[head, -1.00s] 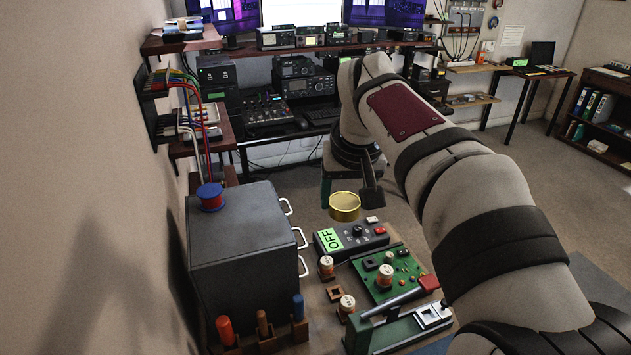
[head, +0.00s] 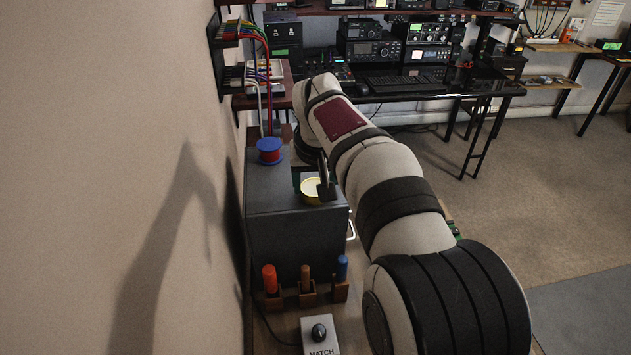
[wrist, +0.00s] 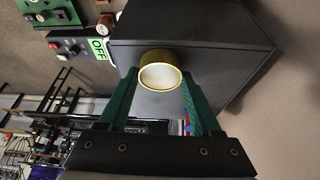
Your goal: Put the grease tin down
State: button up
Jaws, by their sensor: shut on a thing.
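The grease tin (head: 312,188) is a round gold tin with a pale top. In the head view it shows at the far right part of the dark grey cabinet's top (head: 270,215). My gripper (head: 310,182) is shut on it, with one dark finger on its right side. In the wrist view the tin (wrist: 160,75) sits between the green fingers of my gripper (wrist: 160,85), in front of the cabinet (wrist: 200,40). I cannot tell whether the tin touches the cabinet top or hangs just above it.
A blue and red spool (head: 269,150) stands on the cabinet's far left corner, left of the tin. Tools with orange, brown and blue handles (head: 305,280) stand in holders before the cabinet. A MATCH knob box (head: 320,335) lies nearer. The cabinet's near top is clear.

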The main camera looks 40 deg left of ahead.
jog(key=shift+f, duration=0.15)
jog(key=o, duration=1.4)
jog(key=v, duration=1.2)
jog(key=shift+w, duration=0.1)
